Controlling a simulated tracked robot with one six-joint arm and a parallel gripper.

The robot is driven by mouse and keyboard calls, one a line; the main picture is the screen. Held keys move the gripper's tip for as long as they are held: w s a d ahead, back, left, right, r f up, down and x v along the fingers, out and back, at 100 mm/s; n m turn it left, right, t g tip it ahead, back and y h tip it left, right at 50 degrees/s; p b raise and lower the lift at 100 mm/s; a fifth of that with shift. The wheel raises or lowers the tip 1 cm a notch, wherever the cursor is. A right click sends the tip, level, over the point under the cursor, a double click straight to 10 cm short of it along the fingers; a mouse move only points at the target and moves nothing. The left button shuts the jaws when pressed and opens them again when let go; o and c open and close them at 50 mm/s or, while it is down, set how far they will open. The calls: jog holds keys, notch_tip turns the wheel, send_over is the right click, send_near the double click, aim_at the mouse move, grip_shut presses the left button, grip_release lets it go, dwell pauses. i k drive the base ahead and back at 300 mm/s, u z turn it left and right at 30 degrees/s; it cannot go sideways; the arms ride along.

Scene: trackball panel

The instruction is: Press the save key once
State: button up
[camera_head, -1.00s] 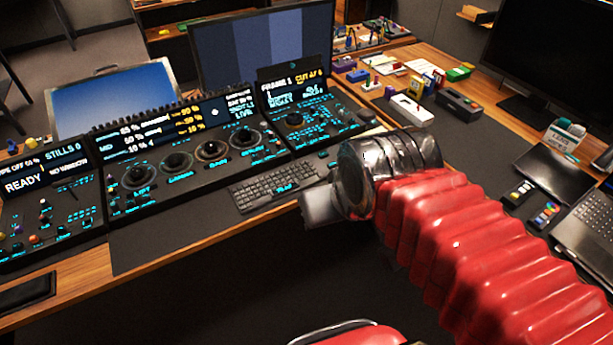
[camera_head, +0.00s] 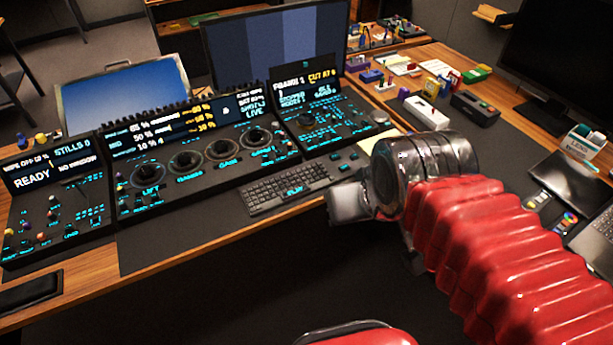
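No key that I can read as "save" shows; the key labels are too small. The left panel (camera_head: 28,219) of the black console has a screen (camera_head: 50,168) reading READY, STILLS 0 and NO WINDOW, with small keys and knobs below. The middle panel (camera_head: 165,203) carries several trackballs in rings and blue-lit labels. The right panel (camera_head: 335,133) has a screen and more small keys. My gripper (camera_head: 346,203), grey metal on my red-sleeved arm, is in front of the desk edge, right of the keyboard and apart from the console. Its fingers cannot be made out clearly.
A black keyboard (camera_head: 290,188) lies in front of the console. A large monitor (camera_head: 275,48) and a blue-screened display (camera_head: 125,92) stand behind. Small boxes and a white device (camera_head: 426,112) sit at the right. A dark flat pad (camera_head: 30,290) lies front left.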

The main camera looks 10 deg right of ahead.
aim_at(344, 167)
jog(key=i, duration=0.95)
jog(key=u, duration=0.05)
